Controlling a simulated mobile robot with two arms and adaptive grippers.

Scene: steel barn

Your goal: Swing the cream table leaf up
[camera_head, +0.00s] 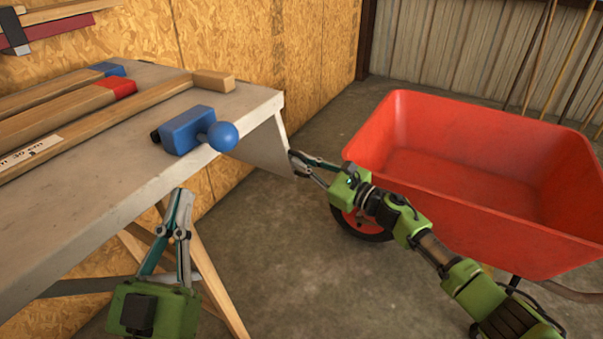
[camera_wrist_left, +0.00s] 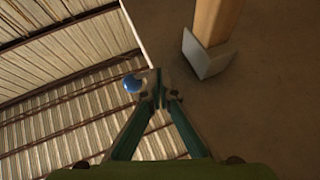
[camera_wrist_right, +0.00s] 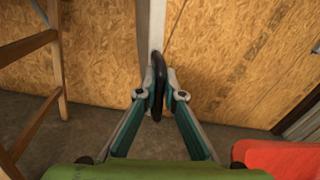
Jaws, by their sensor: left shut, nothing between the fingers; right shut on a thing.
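The cream table leaf (camera_head: 262,150) hangs down from the right end of the table (camera_head: 110,195), below the level of its top. My right gripper (camera_head: 294,163) is at the leaf's outer edge. In the right wrist view the gripper (camera_wrist_right: 161,92) is shut on a dark handle (camera_wrist_right: 157,75), with the pale leaf (camera_wrist_right: 152,25) seen nearly edge-on behind it. My left gripper (camera_head: 182,210) is shut and empty, beside the table's front edge. It also shows in the left wrist view (camera_wrist_left: 157,88), with a blue ball knob (camera_wrist_left: 132,83) behind its tips.
A blue block with a ball knob (camera_head: 222,136) sits at the table's front edge near the leaf. Several wooden bars (camera_head: 70,98) lie on the top. A red wheelbarrow (camera_head: 450,205) stands right of the leaf, close to my right arm. Concrete floor is clear in front.

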